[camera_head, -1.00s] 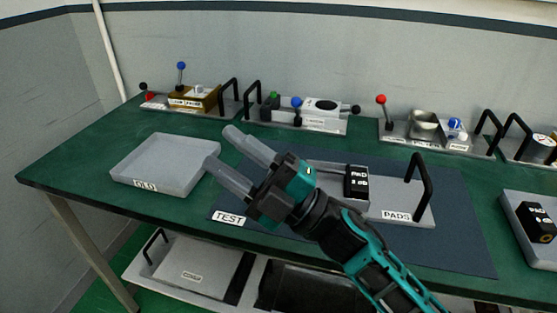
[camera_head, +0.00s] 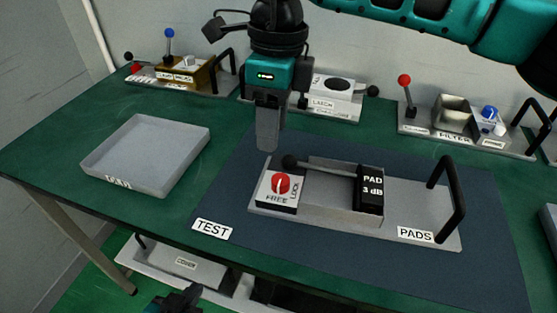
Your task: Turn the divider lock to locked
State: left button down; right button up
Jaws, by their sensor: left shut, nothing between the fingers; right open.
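The divider lock is a red round knob (camera_head: 281,184) on a white plate marked FREE and LOCK, at the left end of the grey PADS tray (camera_head: 405,218). Its pale mark runs roughly up and down; I cannot tell for sure which word it points to. My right gripper (camera_head: 268,145) points down behind and slightly left of the knob, apart from it. It is open and seen edge-on, so one finger hides the other. My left gripper (camera_head: 187,295) is shut and empty at the bottom edge, below the table front, partly cut off.
A black PAD 3 dB block (camera_head: 370,190) and a black-knobbed lever (camera_head: 318,167) lie right of the lock. A black handle (camera_head: 452,200) stands at the tray's right end. An empty grey tray (camera_head: 148,155) is at left. Lever units, including FILTER (camera_head: 455,135), line the back.

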aim_at(281, 179)
jog(key=shift+t+h, duration=0.3)
jog(key=shift+h, duration=0.1)
jog(key=f, duration=0.8)
jog(key=w+d+f, duration=0.1)
jog(key=f, duration=0.3)
jog(key=shift+w+d+p, duration=0.1)
jog(key=shift+p, duration=0.3)
jog(key=shift+c, duration=0.4)
jog(key=c, duration=0.7)
